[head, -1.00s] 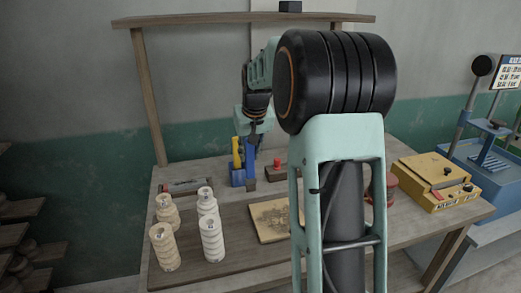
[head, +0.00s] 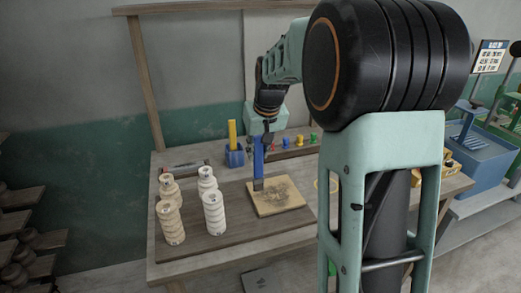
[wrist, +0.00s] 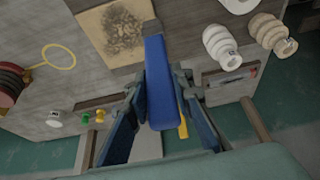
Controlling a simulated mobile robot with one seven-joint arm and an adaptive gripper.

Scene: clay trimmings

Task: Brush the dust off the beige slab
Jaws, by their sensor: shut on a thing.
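The beige slab (head: 262,207) lies flat on the dark board on the workbench, with dark dust (head: 280,194) spread over its middle. It also shows at the top of the wrist view (wrist: 92,28). My gripper (head: 264,140) is shut on the blue handle of a brush (head: 258,163). The brush points down, its dark bristle end (head: 258,184) at the slab's back left edge; I cannot tell whether it touches.
Several pale ribbed stacks (head: 214,213) stand left of the slab. A blue holder (head: 234,157) with a yellow-handled tool (head: 232,134) stands behind it. A rack with coloured knobs (head: 285,141) is at the back. My arm hides the bench's right side.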

